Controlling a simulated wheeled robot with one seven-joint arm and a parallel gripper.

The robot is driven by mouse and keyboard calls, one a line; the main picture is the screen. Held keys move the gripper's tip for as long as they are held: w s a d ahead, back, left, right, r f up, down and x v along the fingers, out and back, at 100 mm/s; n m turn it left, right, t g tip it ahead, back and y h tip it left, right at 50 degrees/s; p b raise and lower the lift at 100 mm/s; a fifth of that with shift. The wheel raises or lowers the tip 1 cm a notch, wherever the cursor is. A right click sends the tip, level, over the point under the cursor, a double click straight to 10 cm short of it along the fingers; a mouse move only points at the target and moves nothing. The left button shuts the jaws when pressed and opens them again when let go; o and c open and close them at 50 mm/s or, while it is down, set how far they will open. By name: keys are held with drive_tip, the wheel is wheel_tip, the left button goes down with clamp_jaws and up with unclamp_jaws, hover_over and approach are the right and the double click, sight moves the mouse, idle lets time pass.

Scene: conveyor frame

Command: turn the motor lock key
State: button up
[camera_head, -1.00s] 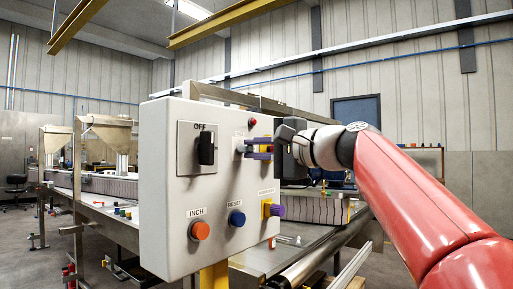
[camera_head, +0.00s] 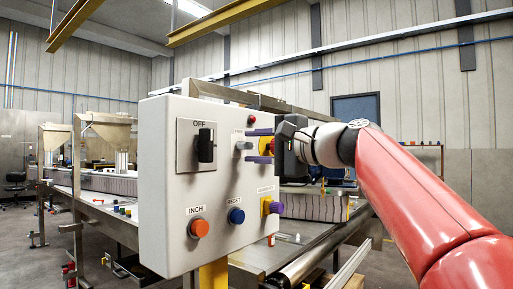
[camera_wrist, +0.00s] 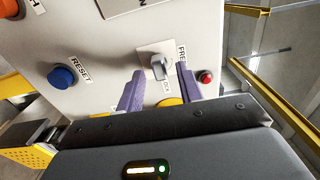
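The grey motor lock key (camera_wrist: 158,66) sits on a pale plate on the control box, beside a label reading FREE and another partly hidden label. In the head view the key (camera_head: 243,145) shows on the box's front, right of the OFF switch. My gripper (camera_wrist: 158,90) has two purple fingers, spread apart and empty. In the wrist view the key appears between the fingertips, with gaps on both sides. In the head view my gripper (camera_head: 250,146) stands in front of the box, fingers pointing left at the key. Whether the fingertips reach past the key's head is unclear.
The control box (camera_head: 155,190) also carries a black OFF switch (camera_head: 205,145), an orange INCH button (camera_head: 199,228), a blue RESET button (camera_head: 236,216), a red lamp (camera_wrist: 205,76) and a purple knob on yellow (camera_head: 275,207). A conveyor roller (camera_head: 305,265) runs below right.

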drive_tip(key=b+v, duration=0.2)
drive_tip(key=v, duration=0.5)
drive_tip(key=shift+s+d, duration=0.15)
drive_tip(key=shift+d, duration=0.1)
drive_tip(key=s+f+n+g+h, duration=0.1)
drive_tip(key=s+f+h, duration=0.25)
drive_tip(key=f, duration=0.75)
drive_tip(key=s+f+g+h, duration=0.15)
drive_tip(key=f+h, duration=0.25)
drive_tip(key=f, duration=0.7)
drive_tip(key=s+d+f+n+g+h, duration=0.1)
drive_tip(key=s+d+f+n+h, duration=0.1)
drive_tip(key=s+f, duration=0.3)
drive_tip(key=s+d+f+n+g+h, duration=0.1)
drive_tip(key=s+f, duration=0.5)
drive_tip(key=f, duration=0.6)
drive_tip(key=s+d+f+n+g+h, duration=0.1)
drive_tip(key=s+d+f+n+h, duration=0.2)
drive_tip(key=f, duration=0.6)
drive_tip(key=s+d, duration=0.2)
drive_tip(key=s, duration=0.1)
drive_tip(key=shift+d+n+h, duration=0.25)
drive_tip(key=shift+n+h, duration=0.1)
drive_tip(key=shift+n, duration=0.05)
